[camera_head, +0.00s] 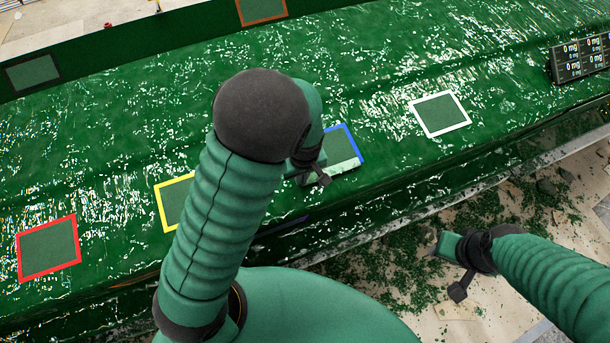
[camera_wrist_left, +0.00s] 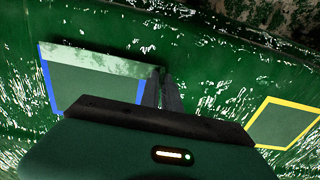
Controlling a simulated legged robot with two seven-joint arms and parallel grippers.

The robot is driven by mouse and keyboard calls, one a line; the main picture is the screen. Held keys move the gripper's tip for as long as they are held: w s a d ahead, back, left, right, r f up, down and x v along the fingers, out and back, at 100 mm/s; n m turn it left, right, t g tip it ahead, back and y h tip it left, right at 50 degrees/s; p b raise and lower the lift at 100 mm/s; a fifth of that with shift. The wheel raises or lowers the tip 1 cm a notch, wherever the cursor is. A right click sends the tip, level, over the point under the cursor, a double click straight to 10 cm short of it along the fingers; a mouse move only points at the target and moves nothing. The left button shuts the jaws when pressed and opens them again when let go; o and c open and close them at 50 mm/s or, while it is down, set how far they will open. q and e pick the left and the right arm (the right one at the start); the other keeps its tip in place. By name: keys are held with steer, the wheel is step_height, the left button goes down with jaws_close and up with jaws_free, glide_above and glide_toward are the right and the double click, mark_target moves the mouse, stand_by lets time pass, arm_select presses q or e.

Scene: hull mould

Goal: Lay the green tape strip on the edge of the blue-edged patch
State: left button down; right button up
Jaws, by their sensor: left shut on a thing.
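The blue-edged patch (camera_head: 343,148) lies on the green hull surface, partly covered by my left arm in the head view. It also shows in the left wrist view (camera_wrist_left: 88,88). A pale green tape strip (camera_head: 346,167) lies along the patch's near edge, the one without visible blue. In the left wrist view the strip (camera_wrist_left: 95,61) runs along the patch's top edge, its right end at my fingertips. My left gripper (camera_head: 318,177) is shut on that end, low over the patch's corner. My right gripper (camera_head: 446,270) is apart from the hull, its fingers spread and empty.
Yellow-edged (camera_head: 172,202), red-edged (camera_head: 48,249) and white-edged (camera_head: 440,114) patches lie along the hull. Orange-edged (camera_head: 262,10) and black-edged (camera_head: 34,73) ones lie farther back. A display box (camera_head: 581,59) stands at the right. Green scraps litter the floor (camera_head: 400,275).

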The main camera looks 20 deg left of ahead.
arm_select(q)
steer(key=shift+a, duration=0.2)
steer(key=shift+d, duration=0.55)
arm_select(e)
steer(key=shift+d+f, duration=0.1)
steer(key=shift+d, duration=0.3)
arm_select(q)
steer(key=shift+a+f, duration=0.1)
steer(key=shift+a+f, duration=0.25)
steer(key=shift+a, duration=0.05)
arm_select(e)
steer(key=shift+a+f, duration=0.1)
steer(key=shift+a, duration=0.3)
arm_select(q)
steer(key=shift+d+b, duration=0.2)
steer(key=shift+b, duration=0.1)
arm_select(e)
steer(key=shift+d+f, duration=0.1)
steer(key=shift+d, duration=0.15)
arm_select(q)
steer(key=shift+f, duration=0.1)
arm_select(e)
steer(key=shift+a, duration=0.1)
arm_select(q)
steer(key=c, duration=1.5)
jaws_free()
